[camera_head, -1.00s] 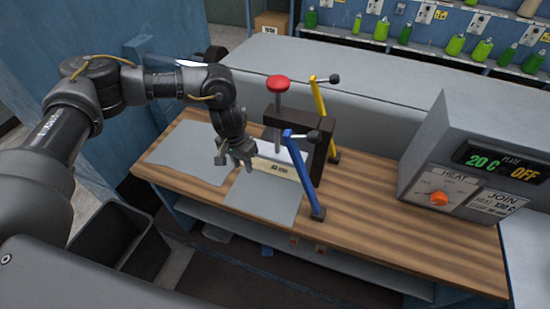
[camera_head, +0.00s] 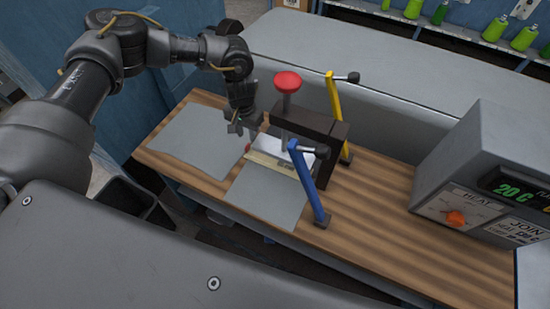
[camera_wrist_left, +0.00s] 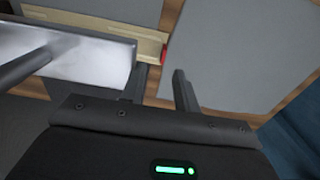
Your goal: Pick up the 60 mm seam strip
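The cream seam strip (camera_head: 277,168) lies on the bench along the front edge of the press's pale plate (camera_head: 292,150). Its red end shows at its left, and its size print is not readable now. In the left wrist view the strip (camera_wrist_left: 100,25) runs beside the metal plate (camera_wrist_left: 85,58), with its red end just beyond my fingers. My left gripper (camera_head: 249,127) is open and empty, above and behind the strip's left end, apart from it. Both its fingers (camera_wrist_left: 160,88) show spread in the left wrist view. My right gripper is not in view.
Grey turf sheets lie left (camera_head: 196,138) and in front (camera_head: 268,195) of the strip. The dark press frame (camera_head: 325,140), red knob (camera_head: 288,81), blue lever (camera_head: 308,182) and yellow lever (camera_head: 335,105) stand close by. A heater box (camera_head: 485,165) is at right; bare bench lies between.

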